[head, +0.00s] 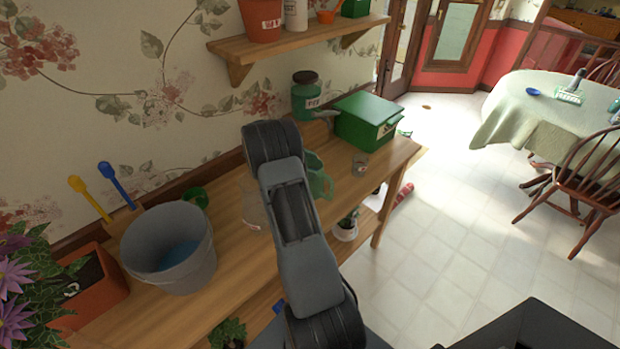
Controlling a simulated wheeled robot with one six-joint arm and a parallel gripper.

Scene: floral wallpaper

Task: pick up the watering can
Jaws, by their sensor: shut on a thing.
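A light green vessel (318,176) with a handle-like loop, which looks like the watering can, is on or just above the wooden bench (225,250). My arm crosses in front of it and hides its left part. My gripper is hidden behind my own arm, so neither its fingers nor their contact with the can is visible.
A grey bucket (195,262), a terracotta planter (95,290), a clear glass vessel (253,205), a green box (365,122), a lidded jar (305,98) and a small glass (359,165) stand on the bench. A shelf (300,40) overhangs its back. Open floor (450,220) lies right.

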